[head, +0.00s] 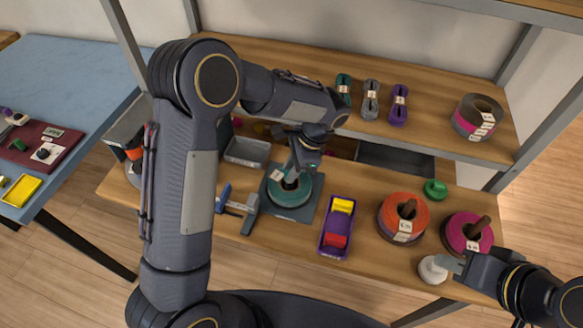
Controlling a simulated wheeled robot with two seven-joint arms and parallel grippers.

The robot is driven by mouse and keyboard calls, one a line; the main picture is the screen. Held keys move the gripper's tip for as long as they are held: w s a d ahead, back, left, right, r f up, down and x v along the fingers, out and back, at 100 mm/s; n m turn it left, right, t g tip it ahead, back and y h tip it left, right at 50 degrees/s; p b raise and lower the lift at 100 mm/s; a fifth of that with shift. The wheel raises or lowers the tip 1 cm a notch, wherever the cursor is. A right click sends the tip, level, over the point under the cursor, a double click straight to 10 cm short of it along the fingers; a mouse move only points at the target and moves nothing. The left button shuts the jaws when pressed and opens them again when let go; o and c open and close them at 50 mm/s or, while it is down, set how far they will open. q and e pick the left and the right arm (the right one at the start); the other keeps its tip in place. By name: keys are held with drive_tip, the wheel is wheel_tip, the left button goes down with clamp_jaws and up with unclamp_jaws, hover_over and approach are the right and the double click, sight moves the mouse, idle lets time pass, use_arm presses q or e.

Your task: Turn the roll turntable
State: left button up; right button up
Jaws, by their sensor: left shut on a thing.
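The roll turntable (306,212) is a dark square base with a teal roll (290,192) lying flat on it, on the middle of the wooden shelf. My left gripper (293,176) comes down from above at the top of the roll, near its centre. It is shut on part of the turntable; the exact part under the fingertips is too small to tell. My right gripper (448,263) is at the lower right, beside a white round object (432,270). Whether its fingers are open or shut is unclear.
A purple tray (335,240) with yellow and red pieces stands right of the turntable. Orange (403,216) and magenta (468,234) rolls stand further right. A blue-grey clamp-like tool (240,209) lies to the left. Cord bundles (371,99) lie on the upper shelf (430,112).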

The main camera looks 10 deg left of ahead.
use_arm(q)
drive_tip(key=shift+m+t, duration=0.3)
drive_tip(key=shift+m, duration=0.3)
idle(0.3)
drive_tip(key=o, duration=1)
drive_tip(key=v, duration=0.8)
drive_tip(key=shift+b, duration=0.35)
